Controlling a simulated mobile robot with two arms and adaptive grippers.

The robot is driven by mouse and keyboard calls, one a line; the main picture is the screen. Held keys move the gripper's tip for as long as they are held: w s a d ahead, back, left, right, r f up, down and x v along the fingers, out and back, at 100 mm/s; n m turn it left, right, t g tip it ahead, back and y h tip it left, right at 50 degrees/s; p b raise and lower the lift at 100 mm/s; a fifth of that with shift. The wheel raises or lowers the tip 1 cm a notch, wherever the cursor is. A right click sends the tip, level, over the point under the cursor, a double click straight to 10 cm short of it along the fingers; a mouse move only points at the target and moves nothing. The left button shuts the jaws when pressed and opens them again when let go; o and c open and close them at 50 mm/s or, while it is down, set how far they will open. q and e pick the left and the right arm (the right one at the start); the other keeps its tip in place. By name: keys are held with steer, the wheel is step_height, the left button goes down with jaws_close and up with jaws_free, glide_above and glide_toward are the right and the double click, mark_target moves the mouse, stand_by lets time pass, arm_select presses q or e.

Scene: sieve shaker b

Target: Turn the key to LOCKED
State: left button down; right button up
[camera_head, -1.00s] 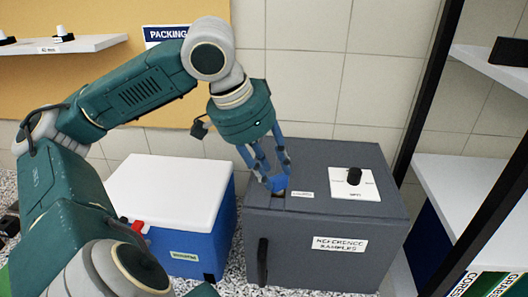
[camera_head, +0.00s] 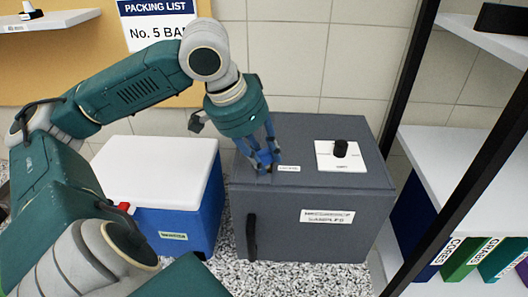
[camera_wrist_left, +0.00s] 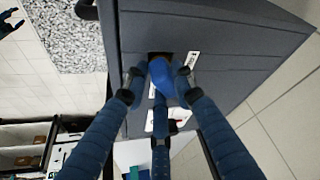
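A grey cabinet (camera_head: 285,225) labelled for reference samples stands on the speckled counter. A key with a blue head (camera_wrist_left: 165,82) sits at a dark square opening in the cabinet, near a small white label (camera_head: 289,169) too small to read. My left gripper (camera_head: 265,160) reaches down to the key from above. In the left wrist view its fingers (camera_wrist_left: 158,86) are closed in around the blue head and appear to touch it. The fingers partly hide the key, and I cannot read its angle. A dark claw-like shape at that view's top left may be my right gripper (camera_wrist_left: 11,24).
A black knob (camera_head: 340,149) on a white plate (camera_head: 326,161) stands to the right on the cabinet top. A blue cooler with a white lid (camera_head: 165,160) stands close to the left. A shelf with binders (camera_head: 475,255) and a dark post (camera_head: 405,90) are at the right.

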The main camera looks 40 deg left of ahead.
arm_select(q)
steer(key=shift+f+m+b, duration=0.15)
steer(key=shift+m+b, duration=0.25)
steer(key=shift+b, duration=0.1)
steer(key=shift+m+h+b, duration=0.4)
steer(key=shift+m+h, duration=0.2)
steer(key=shift+m, duration=0.3)
steer(key=shift+m+g+h, duration=0.3)
steer(key=shift+m, duration=0.6)
steer(key=shift+r, duration=0.2)
